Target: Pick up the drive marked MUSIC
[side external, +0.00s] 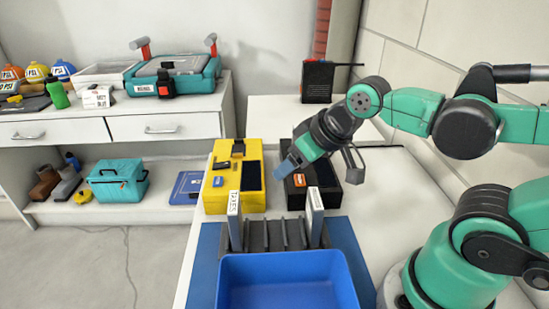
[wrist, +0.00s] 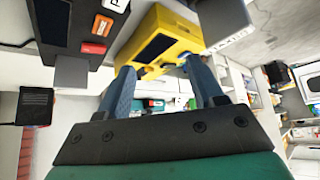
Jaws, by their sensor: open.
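Two pale upright drives stand in a dark slotted rack (side external: 275,236) in the side view. The left drive (side external: 234,215) has a label that reads TAXES. The right drive (side external: 315,212) has no label that I can read, so I cannot tell whether it says MUSIC. My gripper (side external: 287,168) hangs above and behind the rack, beside the black box, pointing down and to the left. In the wrist view my gripper (wrist: 160,78) has its two blue-grey fingers apart with nothing held between them. The yellow box shows beyond them.
A yellow box (side external: 219,196) and a black box (side external: 297,200) stand behind the rack. A blue bin (side external: 285,285) stands in front of it. A black radio-like device (side external: 318,80) sits at the back. Shelving (side external: 110,128) holds caps, cases and a bottle at left.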

